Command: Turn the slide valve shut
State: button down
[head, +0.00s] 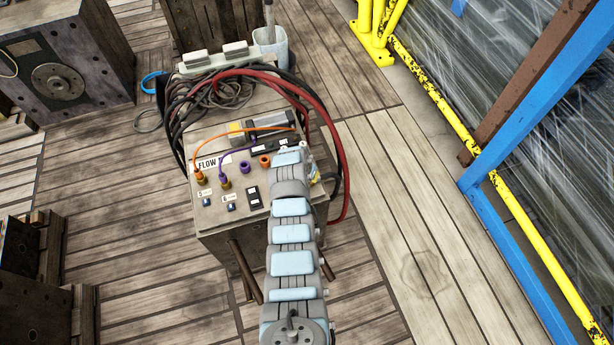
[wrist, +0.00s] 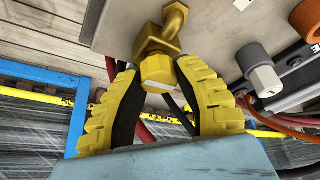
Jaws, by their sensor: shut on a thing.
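The slide valve (wrist: 162,42) appears to be the brass-coloured fitting on the pale panel at the top of the wrist view. Its hex-shaped end (wrist: 158,70) sits between the yellow, black-padded fingers of my gripper (wrist: 155,77). The gripper is shut on this end; the exact contact of the pads is partly hidden. In the head view my arm reaches over the right side of the equipment box (head: 222,222), and it hides the valve and most of the gripper. I cannot tell the valve's setting.
A FLOW label (head: 208,164), brass connectors and small switches are on the box top. Orange (wrist: 309,20) and grey (wrist: 265,80) fittings stand right of the gripper. Red hoses (head: 338,140) and black cables loop around the box. Wooden floor (head: 400,220) is clear to the right.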

jog(key=shift+f+m, duration=0.1)
jog(key=shift+m, duration=0.2)
jog(key=c, duration=0.7)
grip_release()
jog(key=shift+r, duration=0.2)
jog(key=shift+v, duration=5.85)
jog(key=shift+a, duration=0.15)
